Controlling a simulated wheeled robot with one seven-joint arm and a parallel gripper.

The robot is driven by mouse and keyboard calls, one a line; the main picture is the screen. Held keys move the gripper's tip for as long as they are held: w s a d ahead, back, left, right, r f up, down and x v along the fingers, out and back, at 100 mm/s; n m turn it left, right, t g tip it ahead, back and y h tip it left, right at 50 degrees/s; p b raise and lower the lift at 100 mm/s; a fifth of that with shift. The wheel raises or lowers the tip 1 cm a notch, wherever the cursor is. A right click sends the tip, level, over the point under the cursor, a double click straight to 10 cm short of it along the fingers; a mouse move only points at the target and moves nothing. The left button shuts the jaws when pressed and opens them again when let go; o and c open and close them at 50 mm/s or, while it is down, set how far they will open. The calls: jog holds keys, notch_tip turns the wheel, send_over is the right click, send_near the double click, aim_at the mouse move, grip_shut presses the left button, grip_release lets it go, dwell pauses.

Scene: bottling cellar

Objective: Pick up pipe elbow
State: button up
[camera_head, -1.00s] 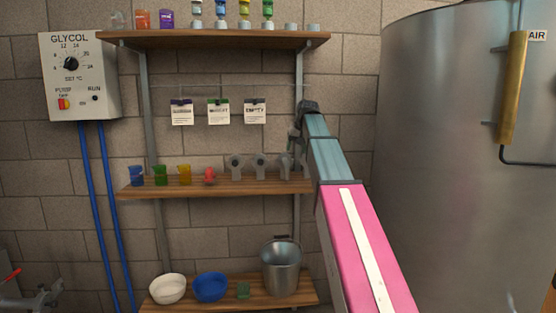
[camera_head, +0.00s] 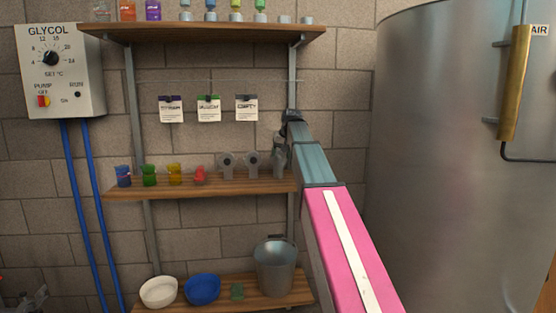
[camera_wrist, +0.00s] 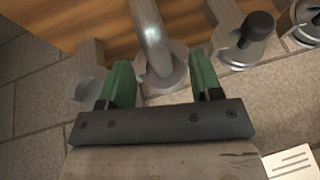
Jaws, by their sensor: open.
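A grey metal pipe elbow (camera_wrist: 152,38) with a round flange stands near the right end of the middle shelf. In the wrist view it rises between the two green fingers of my gripper (camera_wrist: 159,70). The fingers are open, one on each side of its flange, and not closed on it. In the head view my gripper (camera_head: 281,146) is at the right end of that shelf, and my wrist and arm hide much of this spot.
On the middle wooden shelf (camera_head: 215,187), grey fittings (camera_head: 226,165) stand left of my gripper, with small coloured cups (camera_head: 149,175) further left. In the wrist view a fitting with a black knob (camera_wrist: 257,28) and a grey block (camera_wrist: 88,75) flank the elbow closely. A large steel tank (camera_head: 450,160) stands at right.

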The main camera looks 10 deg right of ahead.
aim_at(280, 159)
jog(key=x, duration=0.4)
jog(key=shift+d, duration=0.2)
grip_shut()
jog(key=shift+r, duration=0.1)
